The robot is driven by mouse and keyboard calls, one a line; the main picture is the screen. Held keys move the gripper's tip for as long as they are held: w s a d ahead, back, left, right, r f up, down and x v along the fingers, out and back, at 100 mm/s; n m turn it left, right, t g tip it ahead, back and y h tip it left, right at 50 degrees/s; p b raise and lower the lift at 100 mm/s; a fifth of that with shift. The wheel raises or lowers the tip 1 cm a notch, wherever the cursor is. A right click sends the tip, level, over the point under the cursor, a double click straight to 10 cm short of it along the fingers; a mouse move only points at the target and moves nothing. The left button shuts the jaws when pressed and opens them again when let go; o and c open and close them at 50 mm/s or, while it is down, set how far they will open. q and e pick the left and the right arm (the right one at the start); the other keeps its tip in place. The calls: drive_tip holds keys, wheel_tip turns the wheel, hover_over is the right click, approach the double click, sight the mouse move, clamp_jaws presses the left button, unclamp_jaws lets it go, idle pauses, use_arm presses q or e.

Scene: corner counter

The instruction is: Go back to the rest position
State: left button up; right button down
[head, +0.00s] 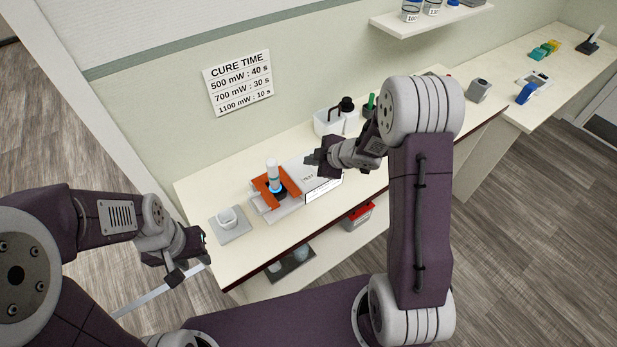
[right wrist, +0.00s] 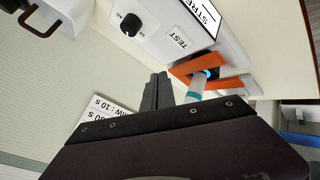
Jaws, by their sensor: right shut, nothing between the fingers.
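My right gripper (head: 314,159) hangs over the counter (head: 215,262), to the right of and above the orange-shielded stand. In the right wrist view its two dark fingers (right wrist: 157,90) are together with nothing between them. My left gripper (head: 194,252) is past the counter's left front corner, clear of the small white cup. Its finger gap cannot be made out. A white and teal curing light (head: 273,172) stands upright among orange shields (head: 287,182) with a blue glow at its base; it also shows in the right wrist view (right wrist: 196,88).
A white TEST device (head: 318,182) sits right of the stand. A white cup (head: 227,217) on a grey pad is at left. A red-topped bin (head: 357,215) is below.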

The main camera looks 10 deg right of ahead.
drive_tip(key=shift+a+r, duration=0.1)
drive_tip(key=shift+a, duration=0.05)
wheel_tip(320, 180, up, 9)
drive_tip(key=a+m+t+h, duration=0.1)
drive_tip(key=a+m+t, duration=0.1)
drive_tip(key=s+d+f+m+g+h, duration=0.1)
drive_tip(key=s+d+f+m+g, duration=0.1)
drive_tip(key=s+m, duration=0.5)
drive_tip(key=s+d+f+m+g+h, duration=0.2)
drive_tip(key=s+f+m+g, duration=0.3)
drive_tip(key=s, duration=1.1)
drive_tip(key=shift+s+f+m+g+h, duration=0.2)
drive_tip(key=shift+s+m+g+h, duration=0.1)
drive_tip(key=shift+m+g, duration=0.55)
drive_tip(key=shift+d, duration=0.15)
